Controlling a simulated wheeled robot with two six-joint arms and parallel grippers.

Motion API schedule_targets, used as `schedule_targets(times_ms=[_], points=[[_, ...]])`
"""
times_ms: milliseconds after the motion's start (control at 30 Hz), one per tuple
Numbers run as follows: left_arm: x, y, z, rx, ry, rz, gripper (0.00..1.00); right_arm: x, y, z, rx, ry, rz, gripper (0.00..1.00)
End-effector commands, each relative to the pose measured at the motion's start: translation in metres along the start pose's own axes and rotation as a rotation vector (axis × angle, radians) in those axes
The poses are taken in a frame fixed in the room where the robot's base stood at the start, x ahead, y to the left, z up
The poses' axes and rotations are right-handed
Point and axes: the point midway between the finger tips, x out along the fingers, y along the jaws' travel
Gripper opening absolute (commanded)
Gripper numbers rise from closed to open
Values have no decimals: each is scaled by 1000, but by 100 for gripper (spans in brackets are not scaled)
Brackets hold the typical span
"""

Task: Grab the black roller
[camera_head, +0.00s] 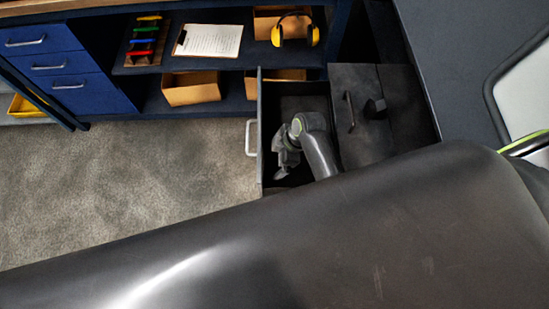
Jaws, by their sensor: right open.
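My right gripper (284,167) is over the open dark drawer (262,165), pointing down into it. It is small and dark here, and its jaws are open with nothing seen between them. I cannot make out a black roller for certain; the drawer's inside is in shadow and partly covered by my arm and the large dark shape in front. My left gripper is not in view.
The drawer's pale handle (250,137) faces left. Behind are a shelf with a clipboard (209,41), yellow earmuffs (296,30) and a cardboard bin (190,92), and blue drawers (62,63). A large dark curved surface fills the foreground. The grey floor (140,180) at left is clear.

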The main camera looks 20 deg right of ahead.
Motion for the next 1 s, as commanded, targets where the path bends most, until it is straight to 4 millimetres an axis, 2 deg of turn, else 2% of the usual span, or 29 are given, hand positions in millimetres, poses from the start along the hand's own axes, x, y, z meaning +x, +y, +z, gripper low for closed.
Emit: schedule_targets(times_ms=[100,367,800,833,1000], points=[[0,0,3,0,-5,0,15,8,0,0,-1,0,0,100],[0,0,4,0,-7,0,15,9,0,0,-1,-1,1,100],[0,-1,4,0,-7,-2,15,9,0,0,0,-1,0,42],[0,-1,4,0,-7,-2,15,9,0,0,0,-1,0,39],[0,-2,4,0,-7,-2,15,8,0,0,-1,1,2,39]])
